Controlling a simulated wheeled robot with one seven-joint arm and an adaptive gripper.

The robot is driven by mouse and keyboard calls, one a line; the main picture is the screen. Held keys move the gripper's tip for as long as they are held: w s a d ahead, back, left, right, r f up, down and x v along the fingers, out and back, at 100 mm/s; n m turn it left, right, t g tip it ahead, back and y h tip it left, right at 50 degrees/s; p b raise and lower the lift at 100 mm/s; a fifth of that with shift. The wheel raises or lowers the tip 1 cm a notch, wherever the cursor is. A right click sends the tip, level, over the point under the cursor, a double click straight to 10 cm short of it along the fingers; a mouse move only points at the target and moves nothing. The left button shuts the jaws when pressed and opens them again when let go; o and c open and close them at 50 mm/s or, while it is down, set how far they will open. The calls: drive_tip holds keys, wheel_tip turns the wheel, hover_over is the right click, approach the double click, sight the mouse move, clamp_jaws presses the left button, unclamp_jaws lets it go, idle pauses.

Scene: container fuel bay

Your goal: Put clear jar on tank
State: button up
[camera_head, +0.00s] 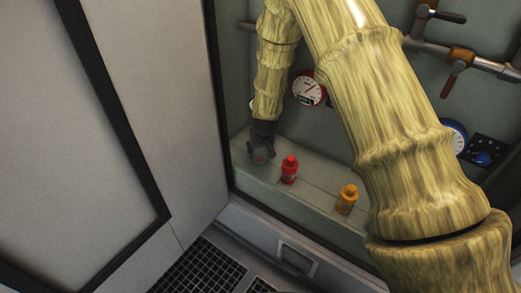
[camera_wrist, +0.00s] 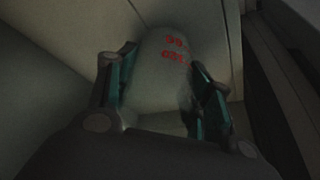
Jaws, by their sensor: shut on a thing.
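My gripper (camera_head: 262,152) is at the left end of a grey-green ledge, which I take to be the tank (camera_head: 318,195), near the corner by the wall. In the wrist view my gripper (camera_wrist: 160,88) has its two fingers on either side of a pale, see-through jar (camera_wrist: 160,65) with red markings, and is shut on it. In the head view the jar is mostly hidden by the gripper. I cannot tell whether the jar touches the ledge top.
A red bottle (camera_head: 289,170) stands on the ledge just right of my gripper, and a yellow-orange bottle (camera_head: 347,199) stands farther right. A red gauge (camera_head: 308,90), a blue gauge (camera_head: 454,137) and pipes (camera_head: 470,60) are on the back wall. A large grey panel (camera_head: 150,100) borders the left.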

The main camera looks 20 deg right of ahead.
drive_tip(key=shift+f, duration=0.25)
drive_tip(key=shift+d, duration=0.1)
drive_tip(key=o, duration=1.1)
drive_tip(key=shift+f, duration=0.1)
drive_tip(key=shift+r, duration=0.4)
drive_tip(key=shift+s+r+p, duration=0.25)
drive_tip(key=shift+r+p, duration=0.45)
drive_tip(key=p+v, duration=0.4)
drive_tip(key=v, duration=0.2)
drive_tip(key=shift+p, duration=0.3)
drive_tip(key=shift+f, duration=0.1)
